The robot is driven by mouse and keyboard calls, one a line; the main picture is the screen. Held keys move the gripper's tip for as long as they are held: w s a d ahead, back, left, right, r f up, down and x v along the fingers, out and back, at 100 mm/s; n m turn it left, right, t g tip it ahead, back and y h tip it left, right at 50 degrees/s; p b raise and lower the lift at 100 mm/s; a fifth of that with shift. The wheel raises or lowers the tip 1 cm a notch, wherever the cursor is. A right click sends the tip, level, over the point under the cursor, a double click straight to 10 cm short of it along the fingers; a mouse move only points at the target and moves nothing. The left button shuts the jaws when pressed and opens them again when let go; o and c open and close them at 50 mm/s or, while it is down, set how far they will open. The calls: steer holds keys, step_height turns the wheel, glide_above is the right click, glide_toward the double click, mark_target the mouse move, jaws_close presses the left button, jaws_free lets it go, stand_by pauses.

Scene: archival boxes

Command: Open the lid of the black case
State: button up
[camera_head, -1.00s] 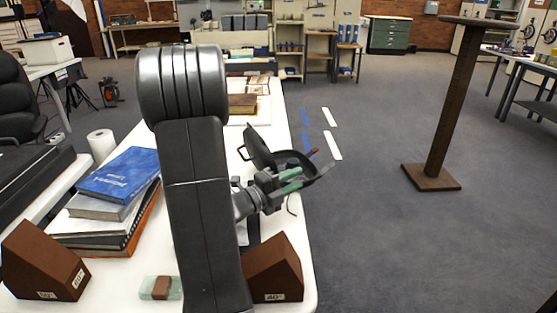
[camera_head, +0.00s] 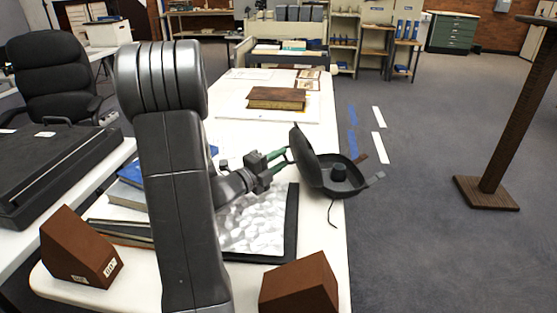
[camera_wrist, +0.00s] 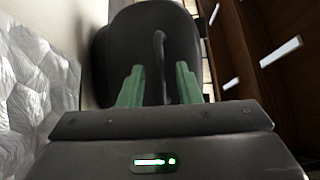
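The black case (camera_head: 350,184) sits at the right edge of the white table, part of it reaching past the edge. Its lid (camera_head: 304,158) stands raised and tilted on the left side, and a dark round item shows inside the base. My gripper (camera_head: 287,155) is left of the lid, its green fingers pointing at the lid's outer side. In the wrist view, the green fingertips (camera_wrist: 158,80) are apart, with the dark case (camera_wrist: 130,45) ahead. A thin dark handle or strap shows between them. Whether the fingers touch the lid cannot be told.
A silvery crumpled sheet on a black board (camera_head: 255,222) lies below my gripper. A brown wedge (camera_head: 300,285) is in front, another wedge (camera_head: 80,248) at left. A brown book (camera_head: 277,98) lies farther back. Open floor is right of the table.

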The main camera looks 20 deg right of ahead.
mark_target(293, 149)
steer(key=shift+d, duration=0.1)
jaws_close()
steer(key=shift+s+d+r+m+y+p, duration=0.1)
steer(key=shift+d+r+m+y+p, duration=0.2)
steer(key=shift+r, duration=0.2)
steer(key=shift+d+r+m+y+p, duration=0.1)
steer(key=shift+d+r+y+p, duration=0.1)
steer(key=shift+d+r+p, duration=0.2)
steer(key=shift+d+r+b, duration=0.15)
steer(key=shift+d+b, duration=0.05)
steer(key=shift+b, duration=0.15)
steer(key=shift+d+r, duration=0.15)
steer(key=shift+r, duration=0.05)
jaws_free()
